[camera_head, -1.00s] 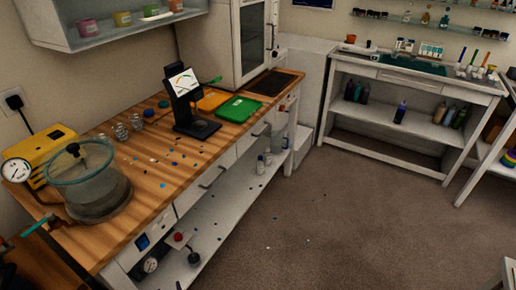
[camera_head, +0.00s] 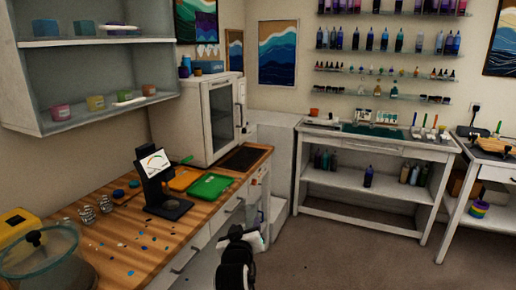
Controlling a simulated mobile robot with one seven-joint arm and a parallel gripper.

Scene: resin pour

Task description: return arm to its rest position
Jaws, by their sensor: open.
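My black and white arm (camera_head: 236,272) rises into the bottom middle of the head view, in front of the wooden workbench's white drawers. The end with my gripper (camera_head: 256,240) is small and dark here, over the floor side of the bench's right end. I see nothing held in it. The fingers are hard to make out.
Open floor (camera_head: 330,255) lies to the right, before a white shelf table (camera_head: 365,185).

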